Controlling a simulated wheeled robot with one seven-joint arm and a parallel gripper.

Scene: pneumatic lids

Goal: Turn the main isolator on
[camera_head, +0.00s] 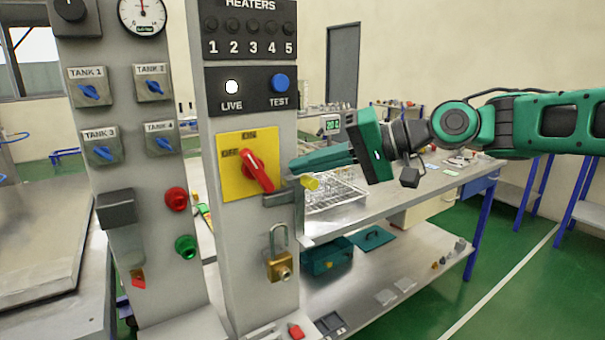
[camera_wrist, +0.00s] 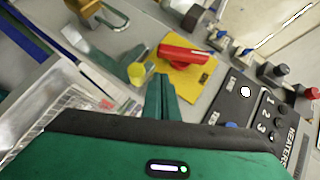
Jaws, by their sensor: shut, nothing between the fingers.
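The main isolator is a red rotary handle (camera_head: 257,172) on a yellow plate (camera_head: 232,184) marked OFF at left and ON at top. The handle lies slanted, from upper left toward OFF to lower right. It also shows in the wrist view as a red handle (camera_wrist: 185,53) on the yellow plate (camera_wrist: 192,82). My gripper (camera_head: 294,164) is shut and empty, just right of the plate; in the wrist view its fingertips (camera_wrist: 160,78) point toward the plate's edge. Contact cannot be told. A grey latch bar (camera_head: 280,199) with a yellow knob (camera_head: 311,182) sits below the fingers.
A brass padlock (camera_head: 280,266) with a raised shackle hangs below the isolator. Above are the white LIVE lamp (camera_head: 232,87) and blue TEST button (camera_head: 280,83). A wire rack (camera_head: 335,193) stands on the bench behind. A second panel with TANK switches (camera_head: 102,151) is at left.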

